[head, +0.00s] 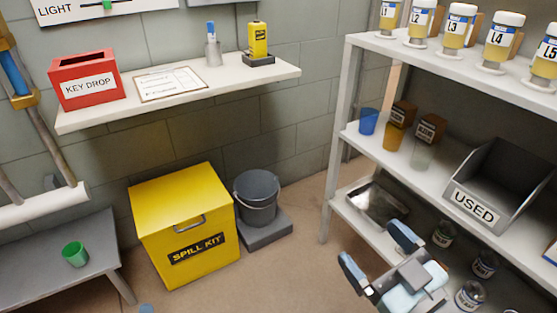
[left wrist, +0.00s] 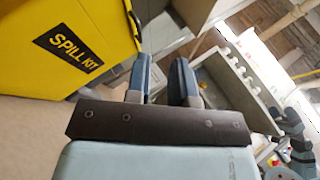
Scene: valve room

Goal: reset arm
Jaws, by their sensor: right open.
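My right gripper (head: 378,254) is at the lower right of the head view, in front of the lower shelves. Its two blue-tipped fingers are spread with nothing between them. Of my left gripper, only a small blue tip (head: 147,309) shows at the bottom edge of the head view, below the yellow spill kit box (head: 187,225). In the left wrist view my left gripper (left wrist: 162,78) has its two fingers apart and empty. The spill kit box (left wrist: 65,50) is to the left of the fingers there.
A shelf rack (head: 340,145) stands at right, with labelled bottles, cups and a USED bin (head: 475,205). A wall shelf (head: 190,98) holds a red key drop box (head: 87,78). A grey bucket (head: 257,197) and a bench (head: 60,250) with a green cup (head: 75,254) stand low.

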